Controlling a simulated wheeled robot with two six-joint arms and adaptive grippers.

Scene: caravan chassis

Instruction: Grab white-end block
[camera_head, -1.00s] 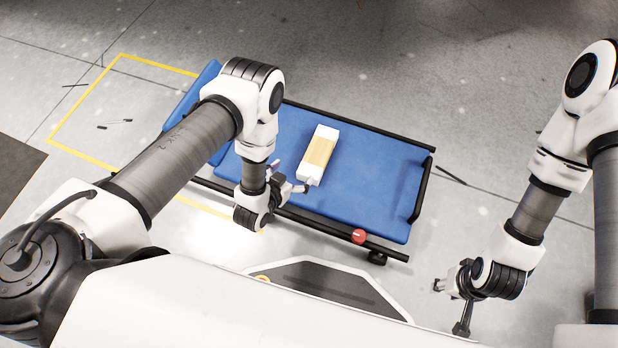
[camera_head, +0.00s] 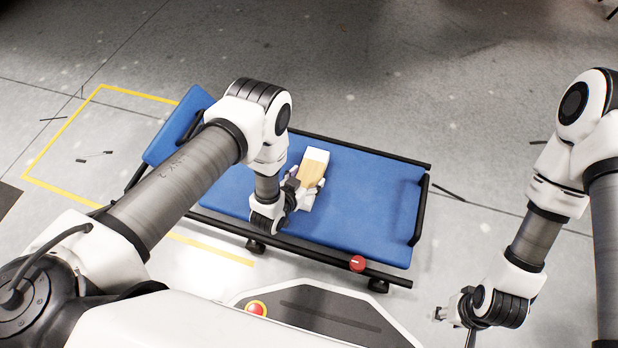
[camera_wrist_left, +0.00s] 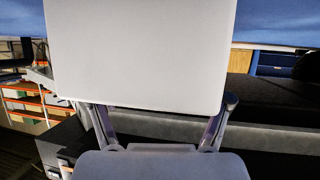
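The block (camera_head: 315,171) has white ends and a wooden-coloured middle. It lies on the blue padded cart bed in the head view. In the left wrist view, the block's white end (camera_wrist_left: 140,50) fills much of the picture above the left gripper's spread fingers (camera_wrist_left: 160,115), and partly hides the left one. My right gripper (camera_head: 452,322) is open and empty, low at the right, away from the block.
The blue cart (camera_head: 375,205) has black rails, a raised end at left and a red knob (camera_head: 357,263) on its near rail. Open grey floor surrounds it. Shelves with boxes (camera_wrist_left: 30,105) show at left in the wrist view.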

